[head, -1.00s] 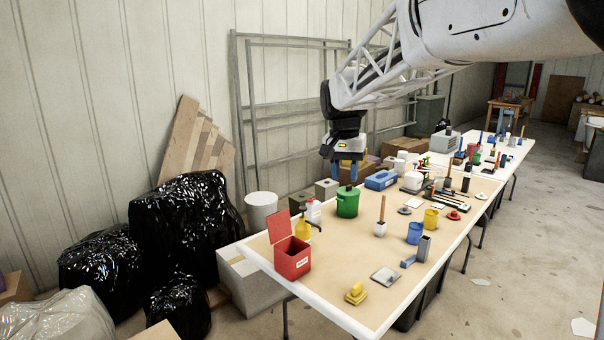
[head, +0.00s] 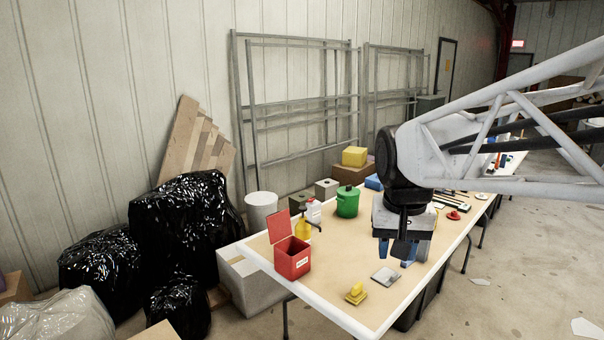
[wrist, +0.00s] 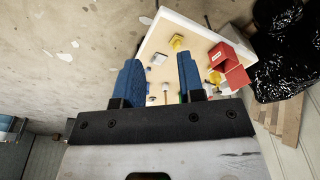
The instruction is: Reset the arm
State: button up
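My gripper (head: 402,250) hangs fingers-down at the right part of the long table (head: 335,262) in the head view. In the wrist view, its two blue fingers (wrist: 160,78) stand apart with nothing between them but the table and items beyond. My gripper and wrist hide several items on the table's middle, and whether it touches anything there cannot be told, though it looks raised above the top.
A red open-lidded box (head: 292,258), yellow bottle (head: 303,229), green pot (head: 347,202), yellow piece (head: 356,293) and grey plate (head: 385,277) stand on the table. Black bags (head: 187,225) lie left.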

jog(key=s+d+f, duration=0.1)
jog(key=s+f, duration=0.3)
jog(key=s, duration=0.3)
jog(key=s+d+f+n+t, duration=0.1)
jog(key=s+f, duration=0.3)
jog(key=s, duration=0.4)
jog(key=shift+s+f, duration=0.25)
jog(key=shift+f, duration=0.1)
